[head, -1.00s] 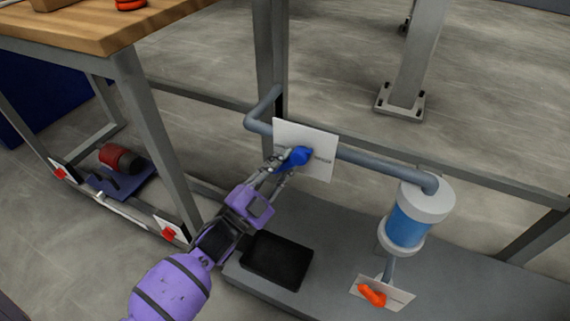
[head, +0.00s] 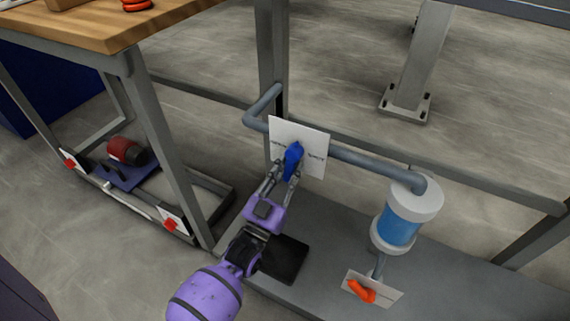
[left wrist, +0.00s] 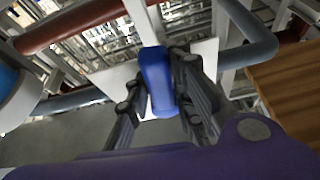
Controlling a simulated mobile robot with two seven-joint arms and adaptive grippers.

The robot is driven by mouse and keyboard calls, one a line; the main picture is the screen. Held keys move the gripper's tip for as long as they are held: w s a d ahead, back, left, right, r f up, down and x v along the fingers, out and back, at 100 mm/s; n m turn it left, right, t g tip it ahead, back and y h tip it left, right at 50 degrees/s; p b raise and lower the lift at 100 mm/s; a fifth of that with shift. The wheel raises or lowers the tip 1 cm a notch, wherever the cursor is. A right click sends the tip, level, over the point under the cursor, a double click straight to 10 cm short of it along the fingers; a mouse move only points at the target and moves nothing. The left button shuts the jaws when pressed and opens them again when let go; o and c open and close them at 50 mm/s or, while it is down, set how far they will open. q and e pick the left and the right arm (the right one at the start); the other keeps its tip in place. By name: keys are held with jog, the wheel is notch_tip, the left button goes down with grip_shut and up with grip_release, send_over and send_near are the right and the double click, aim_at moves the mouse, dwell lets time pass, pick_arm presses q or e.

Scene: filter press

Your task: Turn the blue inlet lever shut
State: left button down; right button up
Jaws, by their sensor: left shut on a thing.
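The blue inlet lever (head: 292,160) sits on a white plate (head: 313,140) on the grey pipe, in the middle of the head view. It hangs downward, tilted slightly to the left at its lower end. My left gripper (head: 283,176) reaches it from below and is shut on the lever's lower part. In the left wrist view the blue lever (left wrist: 158,82) stands between the two fingers of my left gripper (left wrist: 160,100). Lettering shows on both sides of the plate but is too small to read. My right gripper is not in view.
A blue filter housing (head: 401,226) stands right of the lever, with an orange lever (head: 361,291) below it. A black pad (head: 287,262) lies under my left arm. A wooden table (head: 110,38) and a red pump (head: 126,151) are at left. Grey frame posts stand behind.

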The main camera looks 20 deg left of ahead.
pick_arm(q)
jog(key=shift+s+d+r+n+g+y+p, duration=0.1)
jog(key=shift+d+r+n+g+y+p, duration=0.2)
jog(key=shift+d+n+y+p, duration=1.4)
jog(key=shift+w+r+n+g+y+b, duration=0.1)
jog(key=shift+r+n+g+y, duration=0.35)
jog(key=shift+n, duration=2.5)
jog(key=shift+s+d+r+n+g+y+p, duration=0.15)
jog(key=shift+d+n+y+p, duration=0.9)
jog(key=shift+n, duration=1.3)
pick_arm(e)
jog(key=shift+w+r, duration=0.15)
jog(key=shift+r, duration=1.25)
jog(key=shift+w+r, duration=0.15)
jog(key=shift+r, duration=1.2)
pick_arm(q)
jog(key=shift+a, duration=0.15)
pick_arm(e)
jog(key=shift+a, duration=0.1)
pick_arm(q)
jog(key=c, duration=1.6)
grip_release()
jog(key=shift+c, duration=0.2)
jog(key=shift+o, duration=0.4)
jog(key=shift+a+f+y, duration=0.1)
jog(key=shift+a+y, duration=0.1)
jog(key=shift+y, duration=0.1)
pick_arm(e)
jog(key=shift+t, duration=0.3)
